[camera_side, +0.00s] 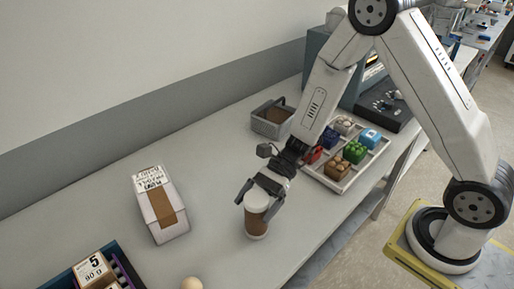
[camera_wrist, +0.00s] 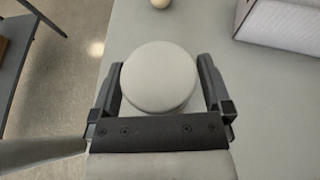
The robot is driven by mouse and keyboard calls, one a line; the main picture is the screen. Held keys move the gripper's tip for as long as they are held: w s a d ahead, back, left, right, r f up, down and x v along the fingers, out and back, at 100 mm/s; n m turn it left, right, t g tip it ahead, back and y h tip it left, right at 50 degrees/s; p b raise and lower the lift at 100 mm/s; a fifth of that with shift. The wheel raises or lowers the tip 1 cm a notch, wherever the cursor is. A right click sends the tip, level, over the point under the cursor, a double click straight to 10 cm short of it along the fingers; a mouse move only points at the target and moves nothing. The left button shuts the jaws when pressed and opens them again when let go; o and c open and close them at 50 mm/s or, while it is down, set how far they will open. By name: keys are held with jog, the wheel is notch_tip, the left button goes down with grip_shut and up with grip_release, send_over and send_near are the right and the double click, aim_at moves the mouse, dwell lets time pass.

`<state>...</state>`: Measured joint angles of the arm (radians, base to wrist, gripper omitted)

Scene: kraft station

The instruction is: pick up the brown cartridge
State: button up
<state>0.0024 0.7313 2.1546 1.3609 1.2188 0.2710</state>
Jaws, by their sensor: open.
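The brown cartridge (camera_side: 337,167) sits in a white tray (camera_side: 325,183) in the side view, at the tray's near corner, among other coloured cartridges. My gripper (camera_side: 256,203) is to the left of the tray, apart from the brown cartridge. Its open fingers straddle a brown paper cup (camera_side: 257,224) with a pale lid, which stands upright on the table. The wrist view shows the round lid (camera_wrist: 159,77) between the two fingers, with narrow gaps at the sides. The brown cartridge is not visible in the wrist view.
Green (camera_side: 354,151), blue (camera_side: 370,138) and red (camera_side: 313,155) cartridges share the tray. A grey basket (camera_side: 270,122) stands behind. A white box with brown tape (camera_side: 160,207) is left of the cup. A pale ball (camera_side: 191,284) lies at the front. Table between box and cup is clear.

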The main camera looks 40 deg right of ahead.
jog(key=c, duration=1.3)
jog(key=shift+r, duration=0.1)
jog(key=shift+r, duration=4.95)
